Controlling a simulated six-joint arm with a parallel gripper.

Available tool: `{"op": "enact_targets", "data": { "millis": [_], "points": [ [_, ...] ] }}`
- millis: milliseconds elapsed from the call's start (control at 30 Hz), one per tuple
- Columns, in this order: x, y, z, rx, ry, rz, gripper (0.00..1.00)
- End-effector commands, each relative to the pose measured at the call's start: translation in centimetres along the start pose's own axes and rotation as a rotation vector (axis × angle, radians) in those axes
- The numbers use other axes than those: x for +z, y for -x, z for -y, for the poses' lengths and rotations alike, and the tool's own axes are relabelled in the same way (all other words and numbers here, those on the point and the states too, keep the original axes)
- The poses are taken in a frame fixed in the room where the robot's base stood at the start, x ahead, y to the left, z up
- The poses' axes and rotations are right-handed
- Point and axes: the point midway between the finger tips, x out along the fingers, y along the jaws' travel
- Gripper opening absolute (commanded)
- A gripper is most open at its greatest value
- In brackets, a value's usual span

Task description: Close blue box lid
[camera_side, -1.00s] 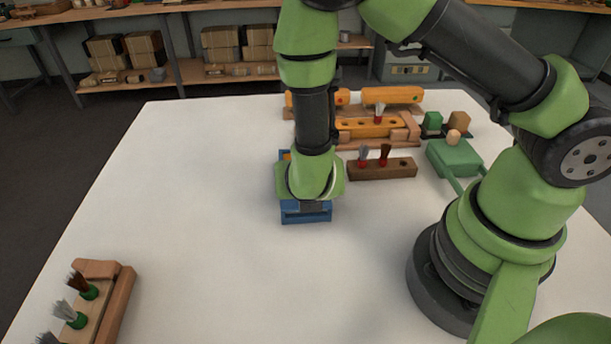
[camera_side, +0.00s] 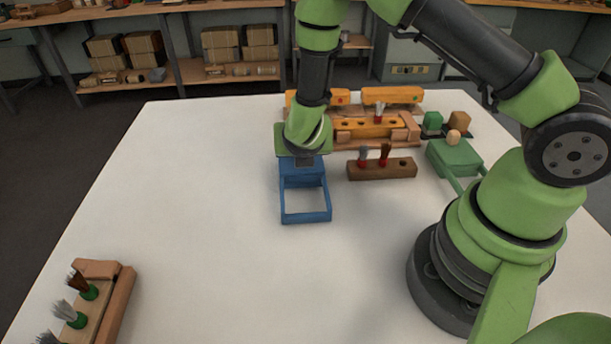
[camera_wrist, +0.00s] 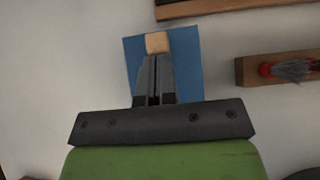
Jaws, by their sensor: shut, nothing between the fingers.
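The blue box (camera_side: 305,217) sits on the white table in the side view, its top open and a pale inside showing. Its blue lid (camera_side: 287,168) is at the far end of the box, partly hidden by my gripper (camera_side: 306,161). The lid's exact tilt is hard to tell. In the wrist view, my gripper's fingers (camera_wrist: 154,78) are together and empty, in front of the blue lid (camera_wrist: 187,62). A small tan block (camera_wrist: 158,42) shows on the lid just beyond the fingertips. Whether the fingers touch the lid is unclear.
A brown block with brushes (camera_side: 381,170) stands right of the box. Behind it is an orange and wood fixture (camera_side: 366,127). A green box (camera_side: 455,158) lies farther right. A brush rack (camera_side: 100,305) is at the front left. The table left of the box is clear.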

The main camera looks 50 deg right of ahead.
Motion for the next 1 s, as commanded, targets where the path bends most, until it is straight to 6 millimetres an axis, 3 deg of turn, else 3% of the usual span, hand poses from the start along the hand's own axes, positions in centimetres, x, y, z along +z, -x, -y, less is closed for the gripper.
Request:
{"op": "enact_targets", "data": {
  "millis": [367, 567, 733, 1000],
  "points": [
    [0.6, -0.6, 0.1, -0.002, 0.001, 0.008, 0.0],
    [-0.3, 0.2, 0.0, -0.001, 0.005, 0.005, 0.0],
    [-2.9, 2.8, -0.1, 0.006, 0.021, -0.002, 0.0],
    [-2.8, 9.3, -0.2, 0.01, 0.013, 0.0, 0.0]
  ]
}}
